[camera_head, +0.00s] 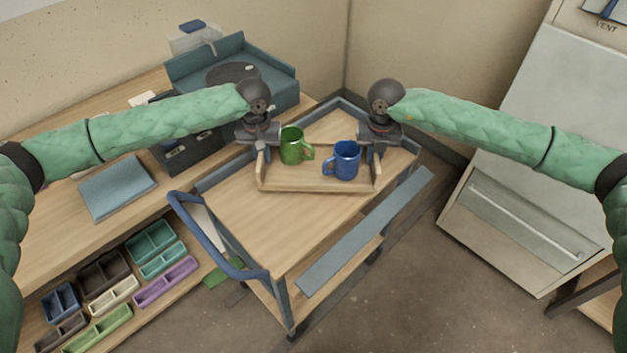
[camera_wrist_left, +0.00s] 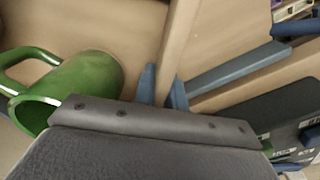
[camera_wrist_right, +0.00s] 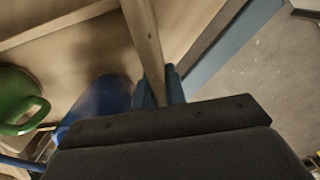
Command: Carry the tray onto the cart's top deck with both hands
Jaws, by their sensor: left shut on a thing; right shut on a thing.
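The wooden tray (camera_head: 315,183) is over the far half of the cart's wooden top deck (camera_head: 253,224); I cannot tell whether it touches the deck. A green mug (camera_head: 292,147) stands in it on the left and a blue mug (camera_head: 346,160) on the right, both upright. My left gripper (camera_head: 262,156) is shut on the tray's left side wall; in the left wrist view its blue fingers (camera_wrist_left: 162,88) straddle the wall. My right gripper (camera_head: 377,153) is shut on the right side wall, which shows between its fingers in the right wrist view (camera_wrist_right: 158,90).
The cart has a blue push handle (camera_head: 217,250) at its near left and grey-blue edge rails. A workbench with a blue folded cloth (camera_head: 118,187) stands left, with colored bins (camera_head: 152,242) below. A pale cabinet (camera_head: 530,160) stands right. The near deck is clear.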

